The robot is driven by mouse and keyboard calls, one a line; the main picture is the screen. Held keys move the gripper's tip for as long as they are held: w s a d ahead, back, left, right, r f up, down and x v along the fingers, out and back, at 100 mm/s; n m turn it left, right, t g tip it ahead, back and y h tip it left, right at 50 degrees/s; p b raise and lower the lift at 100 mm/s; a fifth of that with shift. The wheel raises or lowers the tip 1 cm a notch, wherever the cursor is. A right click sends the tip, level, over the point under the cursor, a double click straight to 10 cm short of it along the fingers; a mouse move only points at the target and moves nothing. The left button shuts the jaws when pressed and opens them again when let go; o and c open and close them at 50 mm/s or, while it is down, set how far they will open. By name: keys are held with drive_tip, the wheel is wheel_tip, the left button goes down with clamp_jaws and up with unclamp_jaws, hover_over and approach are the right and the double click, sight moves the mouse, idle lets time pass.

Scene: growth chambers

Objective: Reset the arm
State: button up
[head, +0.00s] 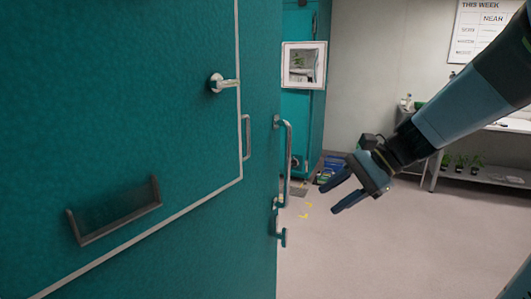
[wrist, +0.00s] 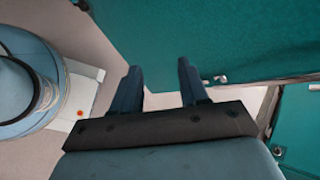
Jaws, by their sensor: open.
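My gripper (head: 341,186) is at the end of my arm, which reaches in from the right of the head view. Its two fingers are spread apart with nothing between them. It hangs in the air to the right of a teal door's metal handle (head: 287,160), with a visible gap in the picture. In the wrist view my gripper (wrist: 158,80) also shows open and empty, with the teal door panel (wrist: 240,35) beyond the fingertips.
A large teal door (head: 130,100) fills the left, with a knob (head: 222,83) and a shallow holder (head: 115,212). A white-framed window (head: 304,65) is behind. A shelf (head: 485,178) with small plants stands at the right. The floor (head: 400,255) is clear at centre right.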

drive_tip(key=s+d+r+n+t+h, duration=0.2)
drive_tip(key=s+d+n+t+h, duration=0.2)
drive_tip(key=s+d+n+h, duration=0.4)
drive_tip(key=n+h, duration=0.1)
drive_tip(key=n, duration=0.2)
drive_tip(key=shift+s+r+t+h, duration=0.3)
drive_tip(key=shift+s+r, duration=0.05)
drive_tip(key=shift+s, duration=0.05)
